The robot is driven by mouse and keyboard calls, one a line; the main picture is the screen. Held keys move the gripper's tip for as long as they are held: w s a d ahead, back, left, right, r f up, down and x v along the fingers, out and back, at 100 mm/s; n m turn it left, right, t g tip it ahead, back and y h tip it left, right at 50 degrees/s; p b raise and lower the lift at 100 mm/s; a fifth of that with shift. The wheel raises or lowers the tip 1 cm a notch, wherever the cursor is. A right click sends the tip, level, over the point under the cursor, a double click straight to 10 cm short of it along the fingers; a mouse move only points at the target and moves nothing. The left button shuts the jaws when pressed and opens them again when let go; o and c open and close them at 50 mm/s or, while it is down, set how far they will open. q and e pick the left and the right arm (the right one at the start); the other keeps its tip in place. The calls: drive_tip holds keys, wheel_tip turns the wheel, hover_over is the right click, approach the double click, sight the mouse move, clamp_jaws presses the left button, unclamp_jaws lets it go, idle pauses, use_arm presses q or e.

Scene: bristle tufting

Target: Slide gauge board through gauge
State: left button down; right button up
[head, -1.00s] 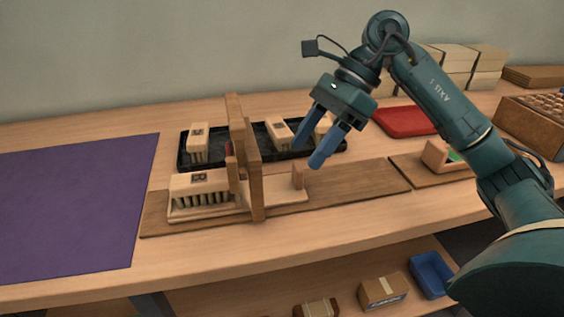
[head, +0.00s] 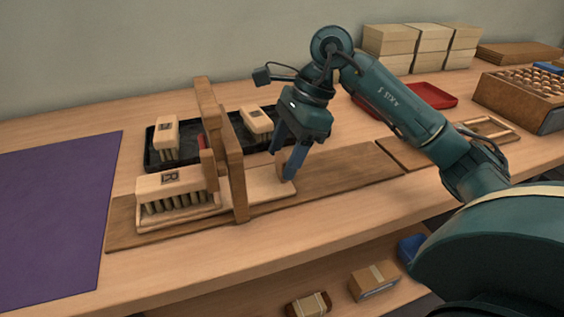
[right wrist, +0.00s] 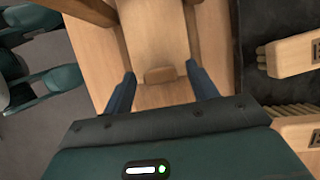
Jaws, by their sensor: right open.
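The gauge (head: 235,165) is a wooden upright frame on a brown base plank (head: 345,168). The pale gauge board (head: 262,186) lies through its foot, with a bristled brush block marked R (head: 170,182) on its left part. A small upright wooden tab stands at the board's right end; it shows in the right wrist view (right wrist: 160,75). My right gripper (head: 291,168) points down at this tab. In the right wrist view its blue fingers (right wrist: 161,88) are apart, one on each side of the tab, with gaps between. My left gripper is out of view.
A black tray (head: 208,160) with more brush blocks lies close behind the gauge. A purple mat (head: 55,210) covers the left of the table. A red tray (head: 430,95) and a box of round pieces (head: 515,98) are at the right. The plank right of the tab is clear.

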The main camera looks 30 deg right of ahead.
drive_tip(key=shift+a+f, duration=0.3)
drive_tip(key=shift+f, duration=0.35)
drive_tip(key=shift+c, duration=0.5)
